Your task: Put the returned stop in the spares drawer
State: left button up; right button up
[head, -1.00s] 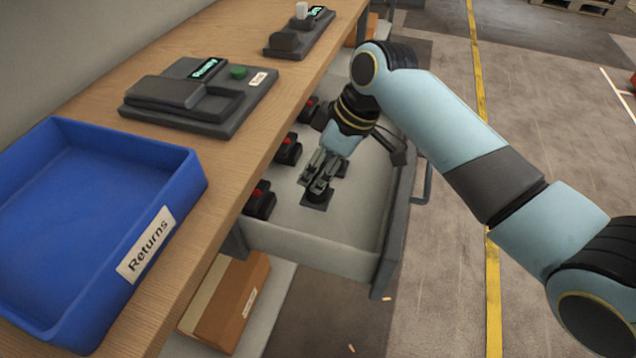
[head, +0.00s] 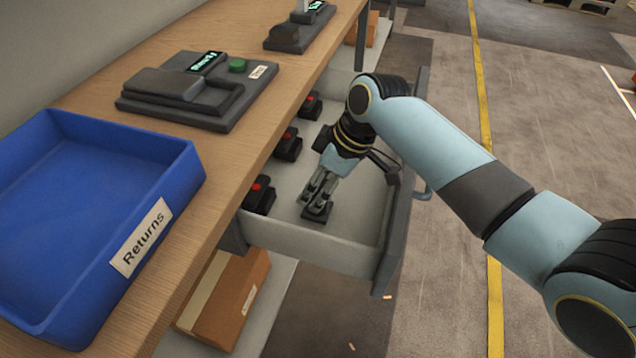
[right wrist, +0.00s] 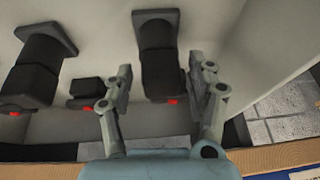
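The spares drawer (head: 300,240) stands pulled out below the bench, with a pale floor and grey sides. A black stop (head: 318,214) with a flat base plate stands in it near the front. My right gripper (head: 318,196) reaches down into the drawer at this stop. In the right wrist view, the stop (right wrist: 160,62) is between the two fingers (right wrist: 162,82), which are spread with gaps beside it. Its red mark faces the wrist. The blue Returns tray (head: 183,172) on the bench looks empty. My left gripper is not in view.
Several other black stops with red marks line the drawer's left side, such as the nearest (head: 260,195). A grey device (head: 200,90) with a green button is on the bench. A cardboard box (head: 228,300) sits below. The drawer floor right of the gripper is clear.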

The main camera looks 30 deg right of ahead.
jog(key=shift+r, duration=0.1)
jog(key=shift+d+r, duration=0.1)
jog(key=shift+r, duration=0.15)
jog(key=p+v, duration=0.2)
jog(key=v, duration=0.9)
jog(key=shift+s+r+p, duration=0.2)
jog(key=shift+r+p, duration=0.1)
jog(key=shift+p, duration=0.1)
